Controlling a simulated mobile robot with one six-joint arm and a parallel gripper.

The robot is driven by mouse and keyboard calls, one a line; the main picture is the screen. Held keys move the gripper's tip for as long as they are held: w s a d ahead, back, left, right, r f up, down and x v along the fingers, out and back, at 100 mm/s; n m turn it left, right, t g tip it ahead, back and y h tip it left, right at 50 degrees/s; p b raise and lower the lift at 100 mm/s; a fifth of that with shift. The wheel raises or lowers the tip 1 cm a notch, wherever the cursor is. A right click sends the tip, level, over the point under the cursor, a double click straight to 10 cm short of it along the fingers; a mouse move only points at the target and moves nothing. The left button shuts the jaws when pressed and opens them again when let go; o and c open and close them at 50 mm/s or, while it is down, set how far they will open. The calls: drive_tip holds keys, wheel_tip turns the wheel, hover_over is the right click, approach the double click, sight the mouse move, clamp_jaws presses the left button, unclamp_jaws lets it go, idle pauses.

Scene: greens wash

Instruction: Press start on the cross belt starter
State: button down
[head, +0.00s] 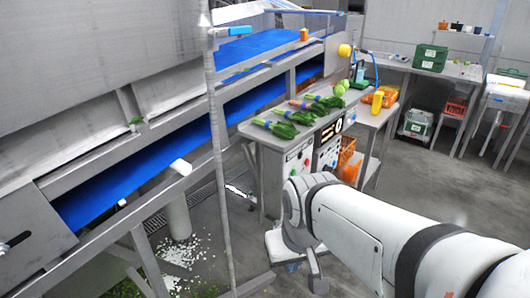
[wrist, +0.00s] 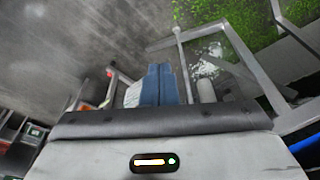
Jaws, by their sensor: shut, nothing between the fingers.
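A grey cabinet (head: 272,172) stands in the middle of the head view, with control panels on its front. The left panel (head: 299,158) has a pale label and small coloured buttons; the right panel (head: 328,150) has more buttons below a dark display (head: 331,133). The labels are too small to read, so I cannot tell which is the cross belt starter. My arm reaches in from the lower right, in front of the cabinet's lower part. My gripper (wrist: 158,85) shows two blue fingers together in the wrist view, shut and empty, above the floor. It is apart from the panels.
A sloping conveyor with a blue belt (head: 150,170) and a thin upright post (head: 214,150) fill the left. Leafy bunches (head: 284,130) lie on the cabinet top. A side table (head: 377,117) holds yellow items. White bits (head: 185,252) litter the floor. Open floor (head: 425,165) lies right.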

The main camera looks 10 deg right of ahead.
drive_tip(key=shift+d, duration=0.1)
drive_tip(key=w+d+f+m+t+h+b, duration=0.1)
drive_tip(key=w+d+f+m+t+b, duration=0.2)
drive_tip(key=w, duration=0.7)
drive_tip(key=w+d+f+m+t+h+b, duration=0.1)
drive_tip(key=w+d+f+m+t+b, duration=0.2)
drive_tip(key=w+d+t+b, duration=0.4)
drive_tip(key=w+d+f+m+t+b, duration=0.3)
drive_tip(key=w+d+f+t+b, duration=0.1)
drive_tip(key=w+d, duration=0.8)
drive_tip(key=t+b, duration=0.1)
drive_tip(key=t, duration=0.1)
drive_tip(key=shift+w+t+h, duration=0.35)
drive_tip(key=shift+t+h, duration=0.05)
drive_tip(key=shift+a, duration=0.15)
